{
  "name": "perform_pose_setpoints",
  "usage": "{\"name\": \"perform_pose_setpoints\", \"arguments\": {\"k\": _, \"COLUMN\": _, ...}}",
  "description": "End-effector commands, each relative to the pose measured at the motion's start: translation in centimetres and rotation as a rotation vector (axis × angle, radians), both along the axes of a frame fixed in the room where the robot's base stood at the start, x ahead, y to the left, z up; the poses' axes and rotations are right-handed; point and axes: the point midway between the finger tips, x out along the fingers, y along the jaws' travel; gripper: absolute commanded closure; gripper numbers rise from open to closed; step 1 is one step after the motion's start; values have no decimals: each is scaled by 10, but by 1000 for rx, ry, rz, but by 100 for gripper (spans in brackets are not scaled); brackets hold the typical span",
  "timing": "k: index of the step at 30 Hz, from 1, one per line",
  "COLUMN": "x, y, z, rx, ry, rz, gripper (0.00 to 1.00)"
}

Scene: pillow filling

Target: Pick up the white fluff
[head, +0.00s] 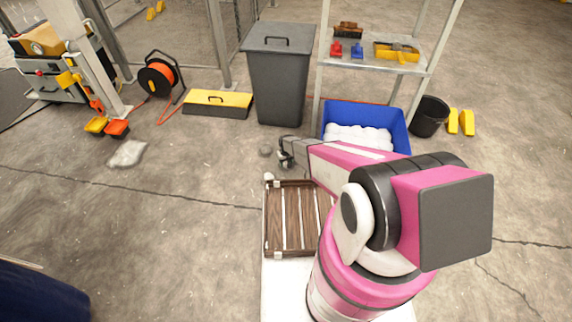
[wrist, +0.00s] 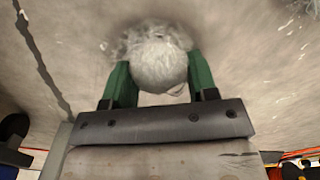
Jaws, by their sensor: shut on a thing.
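A greyish-white clump of fluff (wrist: 158,62) sits between the two green fingers of my gripper (wrist: 160,72) in the wrist view. The fingers press on it from both sides, and wispy strands spread beyond it. In the head view my gripper (head: 284,158) is low over the floor, left of the blue bin. A small grey tuft (head: 265,150) shows just left of it; I cannot tell whether it is the held clump. More white fluff (head: 357,138) fills the blue bin (head: 394,120), partly hidden by my arm.
A dark lidded bin (head: 278,80) stands behind my gripper. A metal shelf (head: 375,66) rises at the back right, with a black bucket (head: 429,116) beside it. A yellow-lidded box (head: 218,104) and a pale flat bag (head: 127,153) lie left. Open floor stretches left.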

Motion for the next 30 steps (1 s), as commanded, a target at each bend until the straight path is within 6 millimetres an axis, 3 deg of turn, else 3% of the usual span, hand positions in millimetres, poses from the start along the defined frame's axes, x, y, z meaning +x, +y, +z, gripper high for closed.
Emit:
{"name": "perform_pose_setpoints", "arguments": {"k": 8, "x": 0, "y": 0, "z": 4, "rx": 0, "ry": 0, "rz": 0, "gripper": 56}}
{"name": "perform_pose_setpoints", "arguments": {"k": 30, "x": -1, "y": 0, "z": 53, "rx": 0, "ry": -1, "rz": 0, "gripper": 56}}
